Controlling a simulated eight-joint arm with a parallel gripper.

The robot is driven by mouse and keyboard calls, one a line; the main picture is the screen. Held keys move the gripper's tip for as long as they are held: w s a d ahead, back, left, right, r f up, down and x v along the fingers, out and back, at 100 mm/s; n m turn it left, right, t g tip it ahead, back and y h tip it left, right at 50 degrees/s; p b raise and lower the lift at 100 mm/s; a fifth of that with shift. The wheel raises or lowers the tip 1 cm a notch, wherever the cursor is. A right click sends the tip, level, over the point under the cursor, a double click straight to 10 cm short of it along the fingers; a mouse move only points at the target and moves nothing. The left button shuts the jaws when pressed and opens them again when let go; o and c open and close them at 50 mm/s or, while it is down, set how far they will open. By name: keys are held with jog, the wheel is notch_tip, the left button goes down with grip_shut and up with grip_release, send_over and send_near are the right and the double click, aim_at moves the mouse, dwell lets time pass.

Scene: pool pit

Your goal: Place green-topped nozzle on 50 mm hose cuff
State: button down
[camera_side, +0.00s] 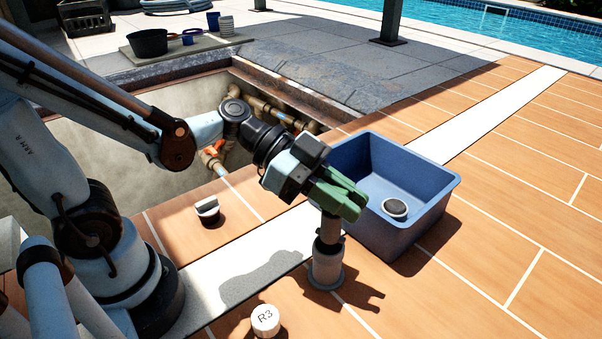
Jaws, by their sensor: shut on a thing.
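My gripper (340,200), with green jaws, is tilted downward over the tiles, just left of the blue bin. It is shut on the upper end of an upright grey nozzle (330,227). The nozzle's top is hidden by the jaws, so I cannot make out its green top apart from them. The nozzle stands in line above the grey hose cuff (326,270), which is upright on the paving. The nozzle's lower end meets the cuff's mouth in this view; I cannot tell how deep it sits.
A blue bin (441,202) holds a dark-topped round piece (395,208). A dark-topped piece (207,209) and a white piece marked R3 (265,320) stand on the tiles. An open pit (190,105) with pipes lies behind. Tiles at right are clear.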

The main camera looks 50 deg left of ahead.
jog(key=shift+f, duration=0.5)
jog(key=shift+f, duration=0.1)
jog(key=c, duration=1.1)
grip_release()
jog(key=shift+o, duration=0.2)
